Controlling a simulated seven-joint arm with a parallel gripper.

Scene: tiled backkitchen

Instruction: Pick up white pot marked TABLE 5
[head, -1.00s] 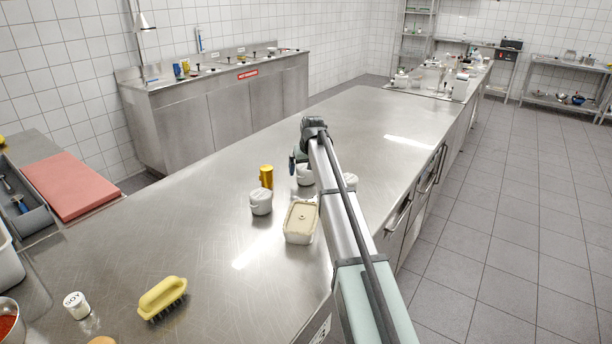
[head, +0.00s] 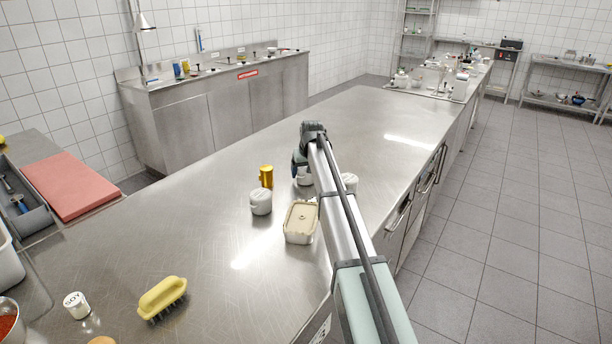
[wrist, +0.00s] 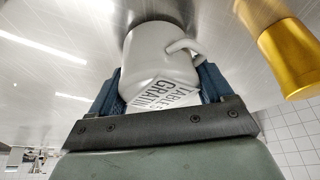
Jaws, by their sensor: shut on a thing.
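The white pot (wrist: 158,62) with a handle fills the middle of the wrist view. Black print on it shows "TABLE" and what looks like "GRATIN"; the figure looks like a 5. My gripper (wrist: 160,88) has a blue finger on each side of the pot and is shut on it. In the head view the pot (head: 304,178) shows only in part below my gripper (head: 299,168), which hides its upper side. It seems to stand on the steel counter (head: 190,215).
A gold cylinder (head: 266,176) and a white pot (head: 261,202) stand close on the left. Another white pot (head: 350,182) is right, behind my arm. A lidded tub (head: 301,222) stands in front. A yellow brush (head: 162,297) lies nearer. The counter beyond is clear.

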